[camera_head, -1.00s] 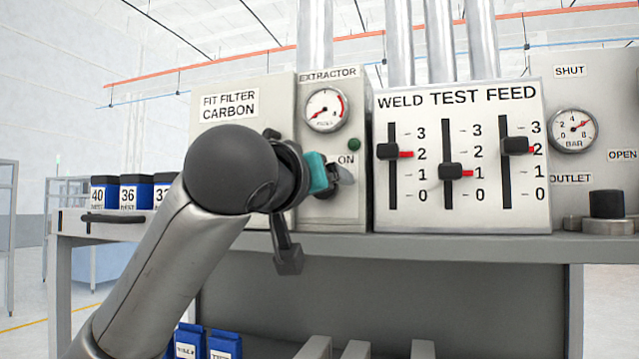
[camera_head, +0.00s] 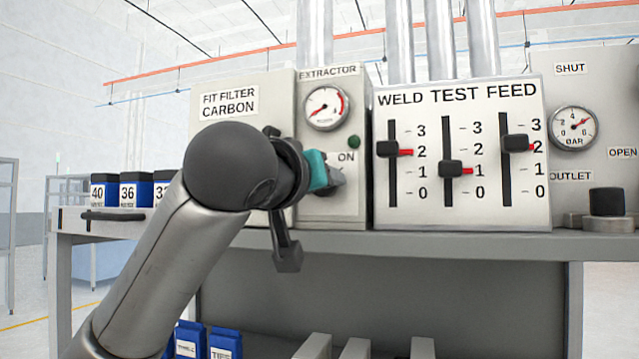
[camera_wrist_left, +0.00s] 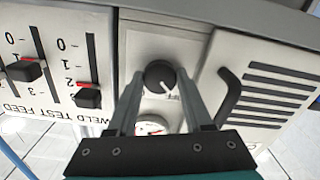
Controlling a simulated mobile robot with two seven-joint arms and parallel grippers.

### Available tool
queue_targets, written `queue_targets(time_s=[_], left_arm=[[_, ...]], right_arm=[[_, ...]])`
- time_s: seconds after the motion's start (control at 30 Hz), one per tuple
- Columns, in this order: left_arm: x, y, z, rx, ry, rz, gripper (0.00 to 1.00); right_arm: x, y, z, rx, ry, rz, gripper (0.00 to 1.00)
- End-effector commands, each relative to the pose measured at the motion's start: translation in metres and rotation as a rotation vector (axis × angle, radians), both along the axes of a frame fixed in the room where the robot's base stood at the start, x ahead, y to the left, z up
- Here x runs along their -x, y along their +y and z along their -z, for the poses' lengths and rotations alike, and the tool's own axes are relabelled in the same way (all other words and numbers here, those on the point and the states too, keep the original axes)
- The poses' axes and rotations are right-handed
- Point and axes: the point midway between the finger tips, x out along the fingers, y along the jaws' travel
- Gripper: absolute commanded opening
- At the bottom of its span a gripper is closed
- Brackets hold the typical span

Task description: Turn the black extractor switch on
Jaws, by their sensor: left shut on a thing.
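The black extractor switch (camera_wrist_left: 160,76) is a round knob with a white pointer line on the pale extractor panel (camera_head: 345,205). It shows in the left wrist view between my left gripper's two fingers. My left gripper (camera_wrist_left: 159,80) is shut on the knob, with one finger on each side. In the head view my left gripper (camera_head: 337,180) is at the panel just below the ON label (camera_head: 346,157), and its wrist and fingers hide the knob. The dark green lamp (camera_head: 354,142) is above it. My right gripper is not in view.
A gauge (camera_head: 327,108) sits above the switch. The weld test feed panel (camera_head: 460,215) with three sliders stands to the right. The filter cabinet (camera_head: 230,85) is to the left, its dark handle (camera_wrist_left: 229,97) close beside my fingers. A grey bench (camera_head: 450,243) carries the panels.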

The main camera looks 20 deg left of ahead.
Motion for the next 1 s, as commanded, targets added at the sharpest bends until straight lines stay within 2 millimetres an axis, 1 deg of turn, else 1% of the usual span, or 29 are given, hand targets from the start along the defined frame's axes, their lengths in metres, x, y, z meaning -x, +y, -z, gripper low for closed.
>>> queue_targets(time_s=[0.17, 0.37, 1.0], left_arm=[[0.0001, 0.0003, -0.0003, -0.049, -0.003, 0.0, 0.0], [0.0001, 0.0004, -0.0002, -0.175, -0.007, 0.0, 0.0], [0.0004, 0.0008, -0.0011, -0.775, -0.028, -0.001, 0.0]], right_arm=[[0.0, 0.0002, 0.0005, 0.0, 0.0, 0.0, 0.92], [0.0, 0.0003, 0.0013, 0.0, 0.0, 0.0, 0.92], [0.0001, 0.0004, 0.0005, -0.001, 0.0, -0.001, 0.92]])
